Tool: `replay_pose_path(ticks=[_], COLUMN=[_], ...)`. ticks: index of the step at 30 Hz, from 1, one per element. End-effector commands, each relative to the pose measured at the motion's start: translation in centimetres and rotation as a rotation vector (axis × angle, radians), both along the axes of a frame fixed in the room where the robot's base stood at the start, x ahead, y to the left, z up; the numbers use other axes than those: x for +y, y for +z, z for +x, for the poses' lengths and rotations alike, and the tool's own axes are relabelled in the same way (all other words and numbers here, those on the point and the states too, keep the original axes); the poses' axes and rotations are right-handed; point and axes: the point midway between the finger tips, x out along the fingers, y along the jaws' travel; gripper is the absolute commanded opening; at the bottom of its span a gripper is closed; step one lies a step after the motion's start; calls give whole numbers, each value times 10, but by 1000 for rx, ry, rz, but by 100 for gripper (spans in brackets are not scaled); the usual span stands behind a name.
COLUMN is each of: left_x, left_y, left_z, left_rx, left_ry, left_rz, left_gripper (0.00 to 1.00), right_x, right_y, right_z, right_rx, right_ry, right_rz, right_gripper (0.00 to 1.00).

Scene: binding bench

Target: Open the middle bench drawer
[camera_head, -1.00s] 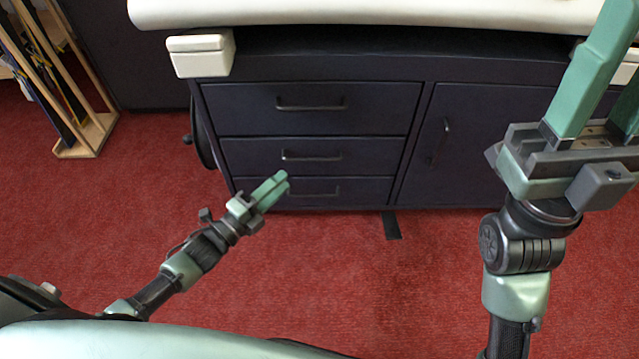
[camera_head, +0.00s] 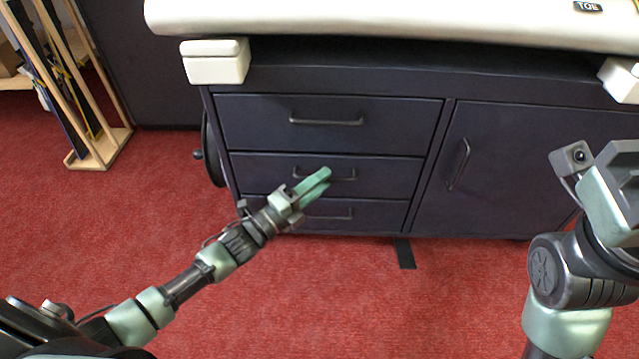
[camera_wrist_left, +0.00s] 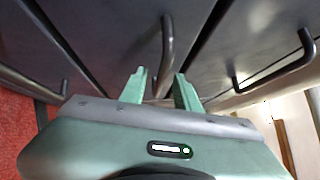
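The middle bench drawer (camera_head: 395,176) is dark, flush with the bench front and closed. Its dark bar handle (camera_head: 345,178) is partly hidden by my left gripper (camera_head: 328,179). In the left wrist view, this handle (camera_wrist_left: 166,45) runs down toward the gap between the green fingers of my left gripper (camera_wrist_left: 160,88). The fingers are apart, one on each side of the handle's line. I cannot tell whether they touch it. The body of my right gripper shows at the right edge in the head view; its fingers are outside the frame.
The top drawer (camera_head: 260,122) and bottom drawer (camera_head: 380,213) are closed, as is the cabinet door (camera_head: 520,170) to their right. A white block (camera_head: 215,65) sits at the bench's upper left corner. A wooden rack (camera_head: 98,150) stands on the red carpet at left.

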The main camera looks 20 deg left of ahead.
Motion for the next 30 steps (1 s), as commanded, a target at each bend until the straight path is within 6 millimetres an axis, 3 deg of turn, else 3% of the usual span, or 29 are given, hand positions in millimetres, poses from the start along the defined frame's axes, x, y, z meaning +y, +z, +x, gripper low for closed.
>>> replay_pose_path(ticks=[3, 6, 30], left_x=[0, 0, 0], left_y=[0, 0, -1], left_z=[0, 0, -1], left_rx=[0, 0, 1], left_ry=[0, 0, 0], left_rz=[-1, -1, 0], left_gripper=[29, 1, 0], right_x=[0, 0, 0], right_y=[0, 0, 0], right_z=[0, 0, 0], right_rx=[0, 0, 1], right_ry=[0, 0, 1], right_rz=[0, 0, 1], right_gripper=[36, 36, 36])
